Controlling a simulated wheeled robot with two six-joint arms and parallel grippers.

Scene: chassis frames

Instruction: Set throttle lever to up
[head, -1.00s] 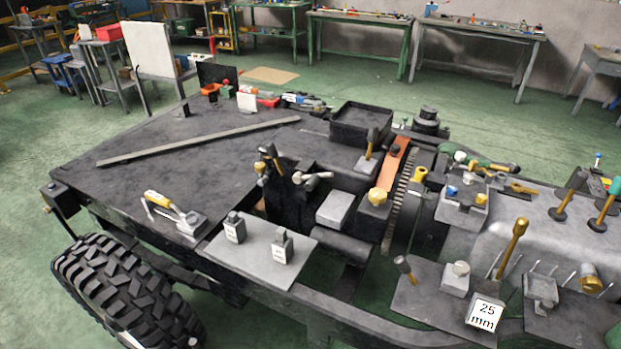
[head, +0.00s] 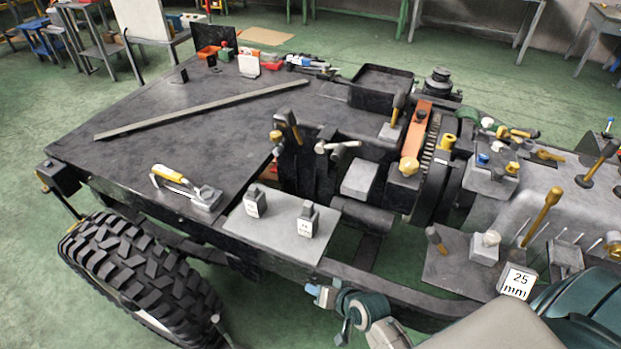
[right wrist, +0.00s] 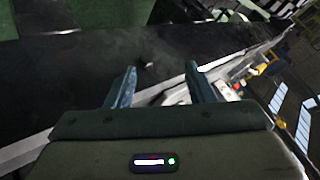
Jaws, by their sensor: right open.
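No label marks the throttle lever, so I cannot tell which lever it is. In the head view, a long yellow-handled lever (head: 541,216) leans up and right beside the 25 mm plate. A short dark-handled lever (head: 436,240) tilts left of it. A black-handled lever (head: 292,126) stands by the deck edge, and another lever (head: 397,112) rises from a small pad near the orange strip. My right gripper (head: 318,293) is low at the bottom middle, in front of the chassis rail and apart from these levers. The right wrist view shows its fingers (right wrist: 158,86) apart, with nothing between. My left gripper is out of view.
The chassis rail (head: 395,296) runs between my right gripper and the levers. A grey plate (head: 278,228) holds two small labelled blocks. A large tyre (head: 145,275) is at left. Open green floor (head: 60,130) lies left of the chassis.

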